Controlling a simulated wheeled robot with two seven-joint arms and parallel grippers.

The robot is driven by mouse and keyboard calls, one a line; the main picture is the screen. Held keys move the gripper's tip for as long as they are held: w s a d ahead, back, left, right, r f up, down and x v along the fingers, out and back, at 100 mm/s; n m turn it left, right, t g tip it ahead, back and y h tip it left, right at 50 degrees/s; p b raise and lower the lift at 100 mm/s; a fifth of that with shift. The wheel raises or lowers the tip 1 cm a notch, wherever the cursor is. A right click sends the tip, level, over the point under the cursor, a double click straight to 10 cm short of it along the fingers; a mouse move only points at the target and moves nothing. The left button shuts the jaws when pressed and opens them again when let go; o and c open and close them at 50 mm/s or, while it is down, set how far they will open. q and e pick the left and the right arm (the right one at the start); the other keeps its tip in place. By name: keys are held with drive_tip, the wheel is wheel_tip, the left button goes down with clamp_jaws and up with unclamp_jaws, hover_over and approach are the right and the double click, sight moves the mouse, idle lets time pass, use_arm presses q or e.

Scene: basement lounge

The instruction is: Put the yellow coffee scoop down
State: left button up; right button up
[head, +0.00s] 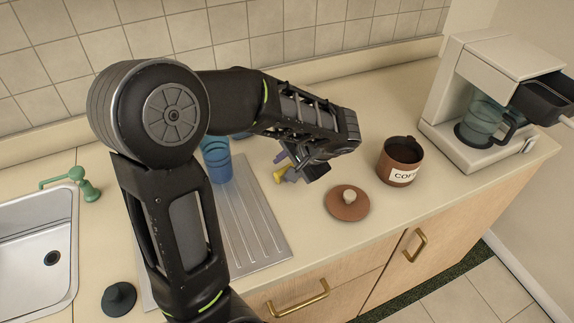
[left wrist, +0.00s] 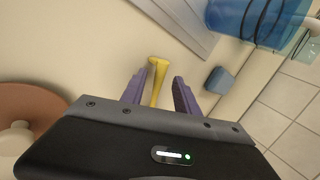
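The yellow coffee scoop (head: 279,175) shows as a small yellow piece under my left gripper (head: 288,165), beside the drainboard. In the left wrist view the scoop (left wrist: 158,76) lies between the two purple fingers of my left gripper (left wrist: 158,92). The scoop's near end is hidden by the gripper body. It appears to be at the counter surface, but contact is hard to tell. My right gripper is not in view.
A brown coffee canister (head: 401,162) stands open, with its brown lid (head: 347,203) on the counter. A blue cup (head: 217,162) is on the metal drainboard (head: 258,237). A coffee maker (head: 478,100) stands right, a sink (head: 36,250) left. A small blue-grey block (left wrist: 219,80) is nearby.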

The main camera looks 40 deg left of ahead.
use_arm(q)
drive_tip(key=shift+d+r, duration=0.25)
drive_tip(key=shift+r, duration=0.15)
drive_tip(key=v, duration=1.1)
drive_tip(key=shift+r, duration=0.15)
drive_tip(key=shift+s, duration=0.1)
